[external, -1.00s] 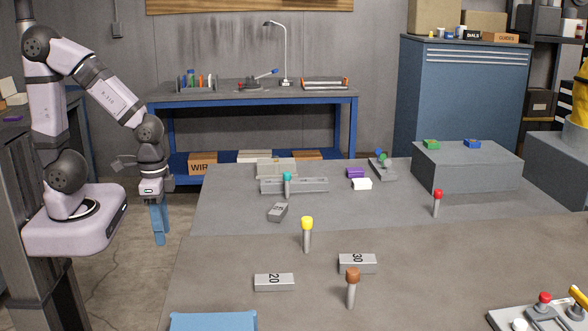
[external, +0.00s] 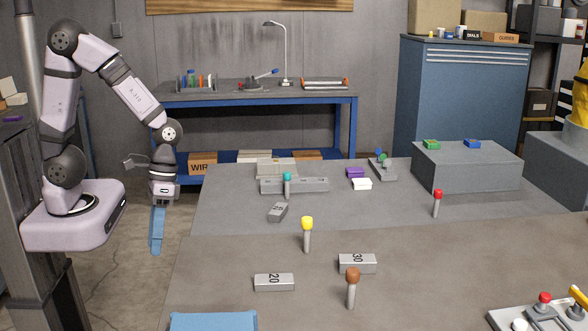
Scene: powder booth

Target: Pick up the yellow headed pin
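The yellow headed pin (external: 307,233) stands upright on the grey table, near the middle of the external view. It has a round yellow head on a grey shaft. My gripper (external: 156,250) has blue fingers pointing down, left of the table's left edge and well apart from the pin. The fingers overlap from this angle, so I cannot tell whether they are open or shut. Nothing shows in them.
Other pins stand nearby: brown (external: 351,288), red (external: 437,203) and teal (external: 287,184). Grey blocks marked 20 (external: 274,283) and 30 (external: 357,263) lie near the yellow pin. A blue bin (external: 213,321) is at the front.

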